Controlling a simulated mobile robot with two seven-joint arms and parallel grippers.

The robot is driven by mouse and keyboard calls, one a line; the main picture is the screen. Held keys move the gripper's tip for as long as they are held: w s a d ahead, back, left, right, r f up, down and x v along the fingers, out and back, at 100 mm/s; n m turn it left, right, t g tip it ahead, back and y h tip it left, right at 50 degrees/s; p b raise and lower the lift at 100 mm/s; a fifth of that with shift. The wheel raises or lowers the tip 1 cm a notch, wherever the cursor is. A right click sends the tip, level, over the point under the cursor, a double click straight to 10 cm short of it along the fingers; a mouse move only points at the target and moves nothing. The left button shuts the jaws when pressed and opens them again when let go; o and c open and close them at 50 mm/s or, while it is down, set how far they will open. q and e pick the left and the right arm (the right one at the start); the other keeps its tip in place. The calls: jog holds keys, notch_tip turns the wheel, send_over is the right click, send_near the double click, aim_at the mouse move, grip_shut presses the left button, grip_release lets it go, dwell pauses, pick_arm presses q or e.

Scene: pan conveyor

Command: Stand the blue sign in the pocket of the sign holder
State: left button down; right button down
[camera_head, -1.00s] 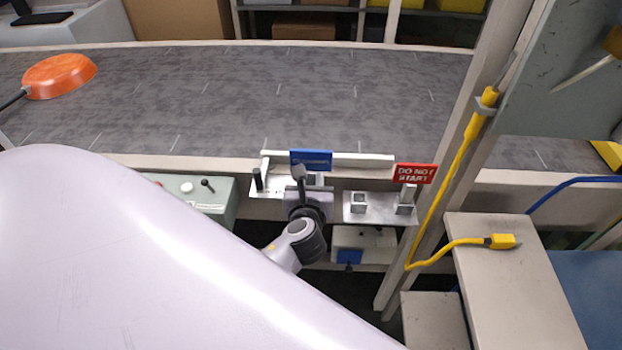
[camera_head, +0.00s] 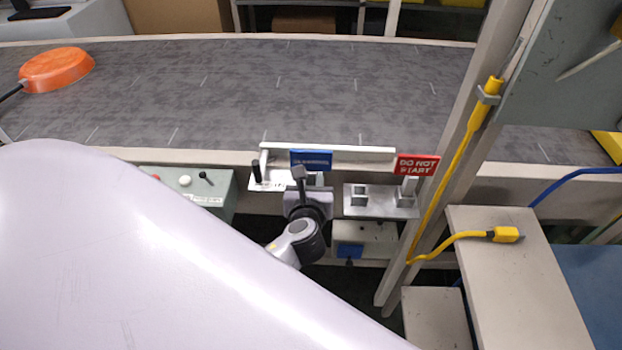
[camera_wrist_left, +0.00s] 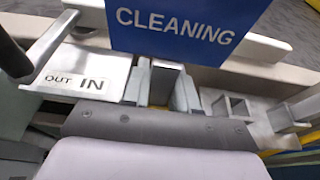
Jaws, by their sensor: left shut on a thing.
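The blue sign (camera_head: 311,160), lettered CLEANING in the left wrist view (camera_wrist_left: 180,25), is upright in my left gripper (camera_head: 300,180). The gripper's fingers (camera_wrist_left: 163,85) are shut on its lower part, which they partly hide. The sign is in front of the white rail, left of the sign holder (camera_head: 380,212). The holder is a metal plate with two square pockets. Its left pocket (camera_head: 358,197) is empty. A red DO NOT START sign (camera_head: 416,165) stands at the right one. In the left wrist view the empty pocket (camera_wrist_left: 233,108) is right of the fingers. My right gripper is not in view.
An OUT/IN plate with a black lever (camera_head: 257,173) is just left of my gripper. A green control box (camera_head: 190,190) is further left. A post with a yellow cable (camera_head: 440,210) rises right of the holder. The conveyor (camera_head: 280,90) carries an orange pan (camera_head: 57,70).

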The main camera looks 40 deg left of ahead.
pick_arm(q)
jog(key=c, duration=0.8)
grip_release()
jog(key=v, duration=0.7)
jog(key=shift+s+d, duration=0.1)
